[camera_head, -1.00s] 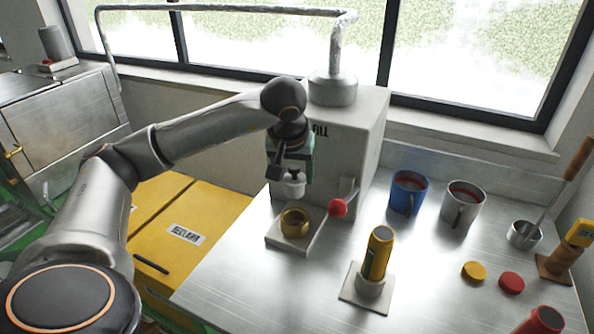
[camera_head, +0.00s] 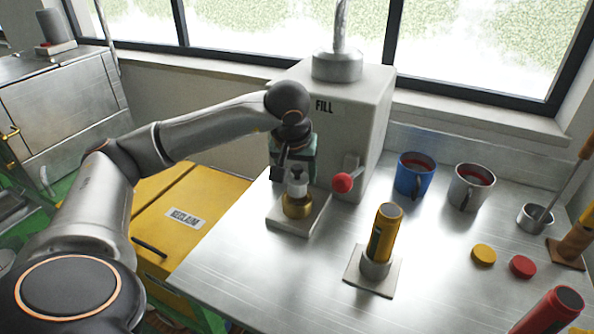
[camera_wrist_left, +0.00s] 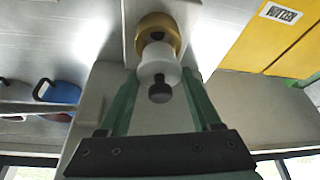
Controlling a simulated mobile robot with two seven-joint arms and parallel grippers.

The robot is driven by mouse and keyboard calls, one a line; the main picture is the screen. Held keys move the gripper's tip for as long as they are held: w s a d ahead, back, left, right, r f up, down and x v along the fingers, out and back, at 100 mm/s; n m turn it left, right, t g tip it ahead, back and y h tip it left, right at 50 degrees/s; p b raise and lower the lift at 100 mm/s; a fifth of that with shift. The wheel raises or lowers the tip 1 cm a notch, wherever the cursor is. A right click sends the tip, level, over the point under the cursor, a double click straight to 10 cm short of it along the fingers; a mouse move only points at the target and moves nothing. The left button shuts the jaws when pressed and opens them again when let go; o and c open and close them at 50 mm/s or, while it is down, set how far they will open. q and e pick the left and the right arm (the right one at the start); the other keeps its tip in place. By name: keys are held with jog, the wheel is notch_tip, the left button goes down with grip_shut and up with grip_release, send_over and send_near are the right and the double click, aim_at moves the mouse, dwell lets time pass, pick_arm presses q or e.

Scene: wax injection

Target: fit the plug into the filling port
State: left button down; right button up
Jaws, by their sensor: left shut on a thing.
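The plug (camera_head: 297,188) is white with a dark knob on top. My left gripper (camera_head: 293,178) is shut on it, pointing down beside the front of the FILL machine. The filling port, a brass ring (camera_head: 298,210), sits on a pale base plate under the plug. In the left wrist view the plug (camera_wrist_left: 158,68) lies between the green fingers and meets the brass port (camera_wrist_left: 157,28), covering part of its opening. It looks roughly in line with the port. I cannot tell how deep it sits. My right gripper is not in view.
The FILL machine (camera_head: 345,115) stands right behind the port, with a red-knobbed lever (camera_head: 342,183) close by on the right. A yellow cylinder in a holder (camera_head: 386,232), a blue mug (camera_head: 414,176) and a metal mug (camera_head: 470,188) stand further right. The steel bench is clear in front.

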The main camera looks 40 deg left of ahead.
aim_at(296, 181)
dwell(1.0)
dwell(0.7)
pick_arm(q)
jog(key=shift+f+b, duration=1.15)
jog(key=shift+f, duration=0.65)
grip_release()
